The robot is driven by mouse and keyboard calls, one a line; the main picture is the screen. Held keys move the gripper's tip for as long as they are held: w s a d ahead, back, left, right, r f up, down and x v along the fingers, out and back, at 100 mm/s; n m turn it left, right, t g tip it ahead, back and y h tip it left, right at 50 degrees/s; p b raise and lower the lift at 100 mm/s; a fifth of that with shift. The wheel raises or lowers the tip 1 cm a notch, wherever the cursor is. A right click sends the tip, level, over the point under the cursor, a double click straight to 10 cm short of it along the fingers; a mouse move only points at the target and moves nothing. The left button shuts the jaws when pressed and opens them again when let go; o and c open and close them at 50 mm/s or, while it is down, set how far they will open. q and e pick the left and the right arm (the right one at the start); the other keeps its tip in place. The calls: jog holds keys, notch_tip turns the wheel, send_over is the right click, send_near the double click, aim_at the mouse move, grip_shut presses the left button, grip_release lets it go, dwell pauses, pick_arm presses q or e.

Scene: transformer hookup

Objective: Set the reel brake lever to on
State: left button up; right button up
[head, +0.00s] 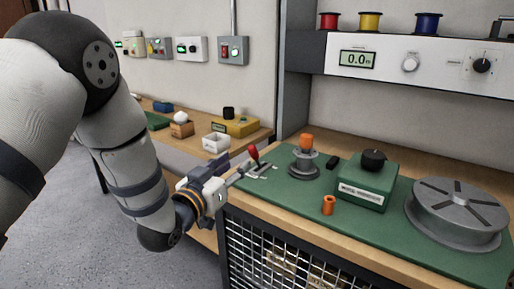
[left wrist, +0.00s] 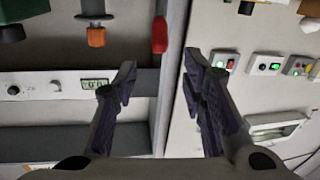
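The brake lever has a red handle (head: 253,153) and rises from a slotted metal plate (head: 262,172) at the left end of the green mat. The red handle also shows in the left wrist view (left wrist: 160,36), between and beyond the fingertips. My left gripper (head: 240,168) is just left of the lever, with its fingers pointing at it. In the left wrist view the fingers (left wrist: 160,68) are spread apart with nothing between them. The grey reel (head: 458,214) lies flat at the right of the mat. My right gripper is not in view.
On the green mat (head: 290,205) stand a grey post with an orange top (head: 306,141), a green box with a black knob (head: 365,183) and a small orange cylinder (head: 328,205). A white panel with a display (head: 358,59) hangs behind. A lower bench (head: 180,135) is left.

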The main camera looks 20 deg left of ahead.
aim_at(251, 153)
pick_arm(q)
jog(key=w, duration=0.3)
jog(key=w+d+b, duration=0.1)
jog(key=w, duration=0.5)
jog(key=shift+d+f, duration=0.3)
jog(key=shift+d, duration=0.1)
jog(key=shift+w+r, duration=0.15)
jog(key=shift+w, duration=0.3)
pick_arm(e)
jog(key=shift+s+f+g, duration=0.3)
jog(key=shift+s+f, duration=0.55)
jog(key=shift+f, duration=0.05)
pick_arm(q)
grip_shut()
